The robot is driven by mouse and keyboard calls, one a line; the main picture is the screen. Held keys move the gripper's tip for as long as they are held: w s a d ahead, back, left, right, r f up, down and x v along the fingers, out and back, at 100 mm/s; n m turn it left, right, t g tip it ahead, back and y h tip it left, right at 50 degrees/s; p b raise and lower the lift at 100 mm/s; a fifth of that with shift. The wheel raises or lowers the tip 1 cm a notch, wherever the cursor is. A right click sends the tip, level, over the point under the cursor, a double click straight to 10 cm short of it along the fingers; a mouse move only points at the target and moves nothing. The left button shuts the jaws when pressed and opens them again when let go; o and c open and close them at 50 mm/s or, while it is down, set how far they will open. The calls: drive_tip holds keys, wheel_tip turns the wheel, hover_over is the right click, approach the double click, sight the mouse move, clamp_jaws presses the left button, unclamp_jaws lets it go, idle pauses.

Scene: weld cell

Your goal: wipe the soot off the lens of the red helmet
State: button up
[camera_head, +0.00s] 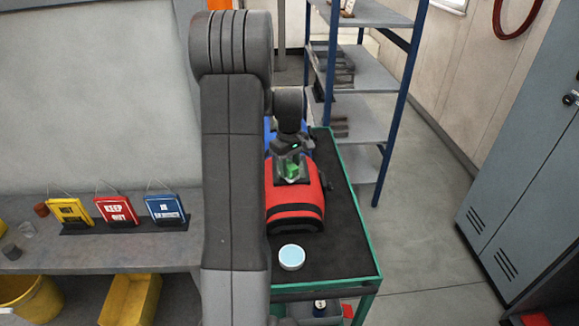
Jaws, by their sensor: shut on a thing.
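The red helmet (310,206) lies on the dark top of a green-framed cart (345,243). A black band crosses its near end. My gripper (292,176) is over the far part of the helmet, pointing down, and is shut on a small green thing (292,170), perhaps a pad or cloth. The green thing is very close to the helmet; I cannot tell whether it touches. I cannot make out the lens or any soot; the gripper and my arm cover part of the helmet, including its left side.
A round pale-blue-topped container (292,257) stands on the cart in front of the helmet. A blue thing (270,130) shows behind it. A shelf rack (376,68) stands behind, a grey locker (525,170) at right. Signs (117,209) stand on the left bench.

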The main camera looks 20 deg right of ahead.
drive_tip(key=shift+r+p, duration=1.55)
drive_tip(key=shift+r, duration=1.15)
drive_tip(key=shift+r+p, duration=1.1)
drive_tip(key=shift+r, duration=0.45)
drive_tip(key=shift+f, duration=0.1)
